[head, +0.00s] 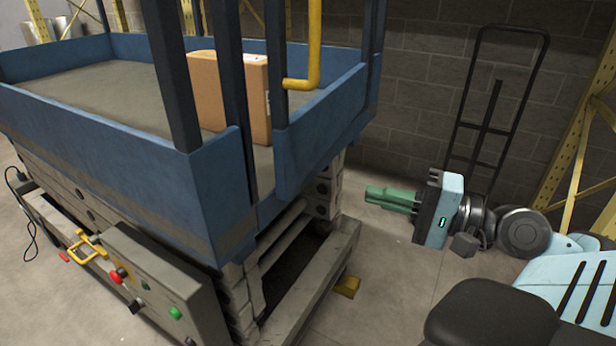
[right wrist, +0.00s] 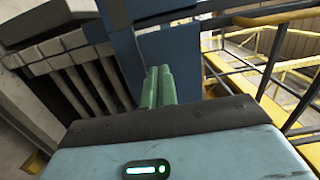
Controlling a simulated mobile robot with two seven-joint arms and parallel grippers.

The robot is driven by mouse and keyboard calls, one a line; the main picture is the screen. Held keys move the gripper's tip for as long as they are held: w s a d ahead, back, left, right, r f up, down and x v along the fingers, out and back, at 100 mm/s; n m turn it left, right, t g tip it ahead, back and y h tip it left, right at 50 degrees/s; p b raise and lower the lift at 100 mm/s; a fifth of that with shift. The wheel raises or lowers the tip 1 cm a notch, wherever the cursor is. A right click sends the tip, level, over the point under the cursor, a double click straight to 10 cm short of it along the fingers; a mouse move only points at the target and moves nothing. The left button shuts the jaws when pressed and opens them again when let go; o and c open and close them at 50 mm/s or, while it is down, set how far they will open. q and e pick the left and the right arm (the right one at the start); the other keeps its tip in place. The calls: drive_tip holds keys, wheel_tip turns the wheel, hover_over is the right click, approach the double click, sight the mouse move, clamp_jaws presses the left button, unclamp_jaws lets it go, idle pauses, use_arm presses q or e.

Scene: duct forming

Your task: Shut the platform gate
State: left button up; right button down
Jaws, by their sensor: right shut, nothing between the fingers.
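The lift platform (head: 95,110) has blue side boards and dark uprights. On its right end, a blue board (head: 325,125) with dark uprights and a bent yellow bar (head: 315,45) looks like the gate. A narrow gap shows between its near upright and the neighbouring corner section (head: 222,190). Whether its far edge is hinged I cannot tell. My right gripper (head: 390,198) is shut and empty, to the right of the platform and apart from the gate, its green fingers pointing left. In the right wrist view, the fingers (right wrist: 158,86) show before a blue panel (right wrist: 168,58). My left gripper is out of view.
A cardboard box (head: 225,95) stands on the platform. A control box (head: 150,285) with red and green buttons is on the near side. A black hand truck (head: 490,110) leans against the block wall. Yellow racking (head: 575,130) stands right. Open floor lies around my right gripper.

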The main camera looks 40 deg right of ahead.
drive_tip(key=x, duration=0.3)
drive_tip(key=p, duration=0.3)
approach(291, 174)
drive_tip(key=shift+x, duration=3.4)
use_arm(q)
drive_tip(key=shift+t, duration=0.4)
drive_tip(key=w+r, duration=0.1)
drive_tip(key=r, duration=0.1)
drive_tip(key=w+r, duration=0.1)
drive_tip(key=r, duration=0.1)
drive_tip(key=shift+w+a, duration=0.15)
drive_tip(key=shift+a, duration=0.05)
use_arm(e)
drive_tip(key=shift+a, duration=0.15)
